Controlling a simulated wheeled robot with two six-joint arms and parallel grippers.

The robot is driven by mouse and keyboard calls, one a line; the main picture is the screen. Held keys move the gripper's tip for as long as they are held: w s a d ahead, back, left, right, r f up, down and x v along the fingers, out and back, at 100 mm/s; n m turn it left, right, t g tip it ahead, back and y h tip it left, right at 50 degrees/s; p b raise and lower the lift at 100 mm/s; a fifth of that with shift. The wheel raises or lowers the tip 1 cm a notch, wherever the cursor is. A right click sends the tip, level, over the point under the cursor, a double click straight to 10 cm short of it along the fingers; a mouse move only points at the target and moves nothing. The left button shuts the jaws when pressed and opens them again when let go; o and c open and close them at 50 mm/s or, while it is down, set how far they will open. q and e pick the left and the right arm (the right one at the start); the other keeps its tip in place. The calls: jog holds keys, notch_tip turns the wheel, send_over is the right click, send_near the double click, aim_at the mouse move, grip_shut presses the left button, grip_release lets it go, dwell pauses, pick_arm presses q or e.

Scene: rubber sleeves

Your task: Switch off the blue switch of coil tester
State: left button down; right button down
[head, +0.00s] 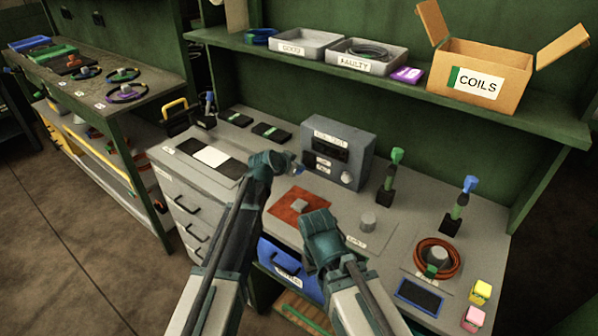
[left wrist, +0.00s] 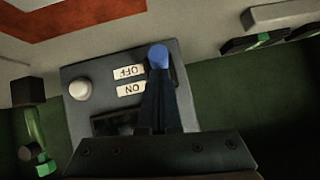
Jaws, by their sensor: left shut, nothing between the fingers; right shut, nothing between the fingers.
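The coil tester (head: 343,150) is a grey box on the workbench with a dark display and a round knob on its front. In the left wrist view its face (left wrist: 75,115) shows upside-down OFF and ON labels beside my fingers. The blue switch (left wrist: 158,57) shows as a rounded blue tip just past my left fingertips, on the OFF-label side; I cannot tell whether they touch. My left gripper (left wrist: 160,85) is shut and empty in front of the tester, and it also shows in the head view (head: 288,166). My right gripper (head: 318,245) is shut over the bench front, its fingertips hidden.
A red-brown mat (head: 285,207) with a grey block lies before the tester. A grey cylinder (head: 368,222) and green-topped (head: 391,172) and blue-topped tools stand to the right. A coil (head: 455,262) lies farther right. A shelf (head: 405,88) with trays and a box (head: 470,65) runs above.

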pick_arm(q)
jog(key=shift+a+f, duration=0.1)
jog(key=shift+f, duration=0.25)
jog(key=shift+r, duration=0.2)
pick_arm(e)
jog(key=shift+f, duration=0.3)
pick_arm(q)
jog(key=shift+r+p, duration=0.75)
jog(key=shift+p, duration=0.2)
pick_arm(e)
jog(key=shift+r, duration=0.8)
pick_arm(q)
jog(key=shift+s+r, duration=0.1)
jog(key=shift+r, duration=0.05)
pick_arm(e)
jog(key=shift+r, duration=0.1)
